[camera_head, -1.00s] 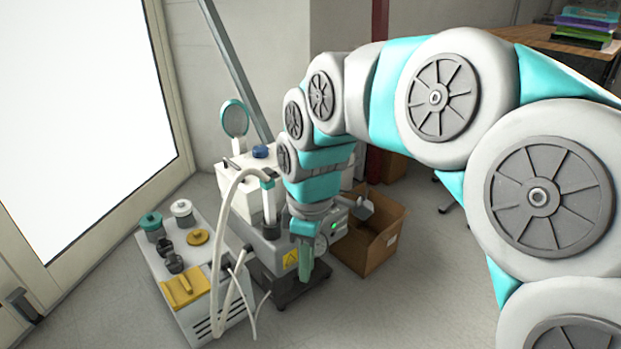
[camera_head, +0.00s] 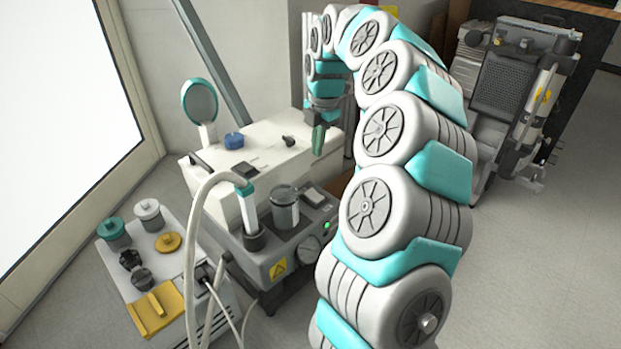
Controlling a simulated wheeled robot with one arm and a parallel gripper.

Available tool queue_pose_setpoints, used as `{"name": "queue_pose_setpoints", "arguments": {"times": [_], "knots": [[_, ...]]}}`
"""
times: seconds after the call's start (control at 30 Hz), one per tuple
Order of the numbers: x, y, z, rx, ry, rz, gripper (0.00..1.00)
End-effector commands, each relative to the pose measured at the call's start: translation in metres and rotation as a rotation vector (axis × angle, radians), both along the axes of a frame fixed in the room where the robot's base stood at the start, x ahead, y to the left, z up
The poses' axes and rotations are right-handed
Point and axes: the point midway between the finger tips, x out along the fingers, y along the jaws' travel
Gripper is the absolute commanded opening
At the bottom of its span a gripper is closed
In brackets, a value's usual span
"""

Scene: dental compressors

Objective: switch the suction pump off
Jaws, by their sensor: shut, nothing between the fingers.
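The suction pump (camera_head: 268,268) is a grey unit at the centre of the view. It has a clear jar (camera_head: 285,212) with a dark lid, a round gauge (camera_head: 307,249) and a yellow warning label on its front. A small green light (camera_head: 326,226) glows near its right corner. My gripper (camera_head: 318,141) points down, shut and empty, behind and above the pump, near the right end of the white cabinet. My arm hides the area right of the pump.
The white cabinet (camera_head: 215,158) stands behind the pump, bearing a round mirror (camera_head: 199,102) and a blue knob (camera_head: 234,140). Dark equipment (camera_head: 515,85) stands at back right.

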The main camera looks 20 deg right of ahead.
Motion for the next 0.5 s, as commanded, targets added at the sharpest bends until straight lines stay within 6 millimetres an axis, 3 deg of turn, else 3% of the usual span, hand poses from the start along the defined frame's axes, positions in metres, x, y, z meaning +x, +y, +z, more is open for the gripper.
{"name": "queue_pose_setpoints", "arguments": {"times": [0.5], "knots": [[0.0009,-0.0010,-0.0096,-0.001,0.004,0.006,0.00]]}}
